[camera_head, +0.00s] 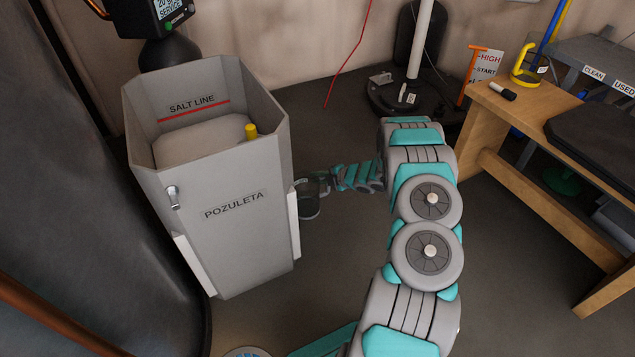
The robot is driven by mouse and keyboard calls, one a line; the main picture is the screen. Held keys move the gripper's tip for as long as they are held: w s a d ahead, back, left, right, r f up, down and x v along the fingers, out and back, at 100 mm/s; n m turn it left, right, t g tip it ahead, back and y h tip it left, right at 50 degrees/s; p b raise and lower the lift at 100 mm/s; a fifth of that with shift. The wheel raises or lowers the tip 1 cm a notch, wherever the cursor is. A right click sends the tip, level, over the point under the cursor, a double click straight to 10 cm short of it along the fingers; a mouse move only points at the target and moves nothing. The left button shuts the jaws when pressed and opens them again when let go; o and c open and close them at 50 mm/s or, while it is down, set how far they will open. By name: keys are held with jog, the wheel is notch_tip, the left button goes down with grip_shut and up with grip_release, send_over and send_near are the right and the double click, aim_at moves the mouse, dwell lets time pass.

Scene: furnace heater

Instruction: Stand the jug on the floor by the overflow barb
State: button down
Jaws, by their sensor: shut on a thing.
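A grey open-topped tank (235,170) marked POZULETA stands at the left. The overflow barb (173,196) is a small pale fitting on its front left face. My arm reaches away and bends left, and my gripper (324,184) is beside the tank's right side. It is shut on a dark, see-through vessel (309,203) that looks like the jug. The tank's edge partly hides this vessel. I cannot tell whether its bottom touches the floor or whether it is fully upright.
A wooden bench (497,103) stands at the right with a marker (502,91) and a clear container with a yellow handle (525,72). A black base with a white pipe (420,40) stands at the back. Floor (330,270) is clear between the tank and my arm.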

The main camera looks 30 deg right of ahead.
jog(key=shift+f, duration=0.95)
jog(key=c, duration=0.8)
grip_release()
jog(key=shift+r, duration=0.1)
